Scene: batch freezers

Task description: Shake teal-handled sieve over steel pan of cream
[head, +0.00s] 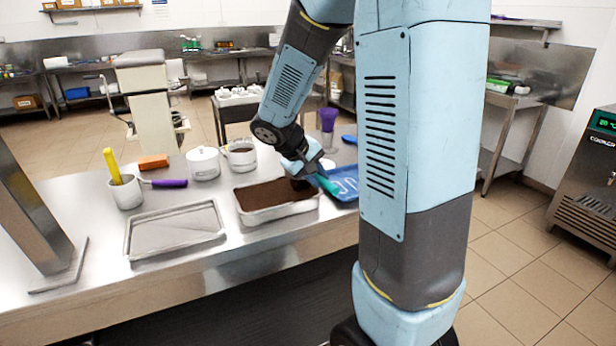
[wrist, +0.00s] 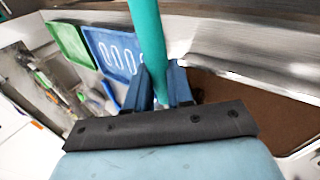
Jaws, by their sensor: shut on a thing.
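The steel pan (head: 277,215) stands on the steel counter, and its filling shows a brown top. My gripper (head: 303,170) is above the pan's right end, pointing down. It is shut on the teal handle (head: 327,184) of the sieve. In the wrist view the teal handle (wrist: 148,45) runs up between the two blue fingers (wrist: 164,88). The sieve's bowl is not clearly seen; a dark patch below my gripper may be part of it. The brown filling (wrist: 235,105) and the pan's pale rim (wrist: 245,60) show at the right there.
A blue tray (head: 346,195) lies right of the pan. An empty flat steel tray (head: 175,231) lies left. Behind are a white lidded pot (head: 203,164), a mug (head: 242,158), an orange block (head: 153,162), a purple-handled tool (head: 167,183) and a canister (head: 125,194) holding a yellow-handled tool.

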